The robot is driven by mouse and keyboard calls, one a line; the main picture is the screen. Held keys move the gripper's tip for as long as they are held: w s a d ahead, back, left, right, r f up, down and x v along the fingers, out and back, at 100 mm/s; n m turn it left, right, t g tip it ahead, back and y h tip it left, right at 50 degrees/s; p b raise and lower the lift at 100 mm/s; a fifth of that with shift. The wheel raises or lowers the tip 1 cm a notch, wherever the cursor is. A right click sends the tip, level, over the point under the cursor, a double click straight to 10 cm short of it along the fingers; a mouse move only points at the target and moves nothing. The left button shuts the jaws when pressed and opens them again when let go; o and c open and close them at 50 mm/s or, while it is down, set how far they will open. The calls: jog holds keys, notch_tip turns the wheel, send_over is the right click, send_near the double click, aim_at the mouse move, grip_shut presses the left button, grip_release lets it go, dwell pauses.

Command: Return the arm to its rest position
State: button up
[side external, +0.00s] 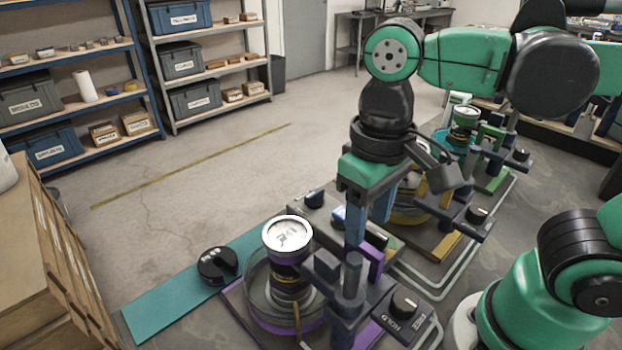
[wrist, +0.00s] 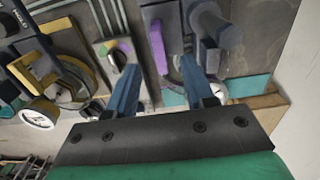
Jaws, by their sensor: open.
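My gripper (side external: 368,235) hangs from my green and black arm over the row of lever frames, its two blue fingers apart. In the wrist view the fingers of my gripper (wrist: 160,65) are spread, with nothing held between them. The nearest frame has a purple handle (side external: 375,262) just beyond the fingers; the purple part (wrist: 158,46) also shows between them in the wrist view. I cannot tell whether a finger touches it. A cylinder with a white round top (side external: 288,234) stands in this frame. A yellow frame (side external: 447,245) is partly hidden behind my gripper.
A black knob (side external: 217,265) sits on a teal strip (side external: 165,303) at the left. A dial (side external: 403,304) stands at the near frame's front corner. A green frame (side external: 490,135) is farther back. Shelves (side external: 200,62) and a wooden cabinet (side external: 28,250) stand left, with open floor between.

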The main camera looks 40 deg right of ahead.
jog(key=shift+r, duration=1)
jog(key=w+d+f+t, duration=0.4)
jog(key=w+d+t, duration=0.3)
jog(key=shift+w+d+f, duration=0.15)
jog(key=shift+w+d, duration=0.05)
jog(key=shift+d, duration=0.2)
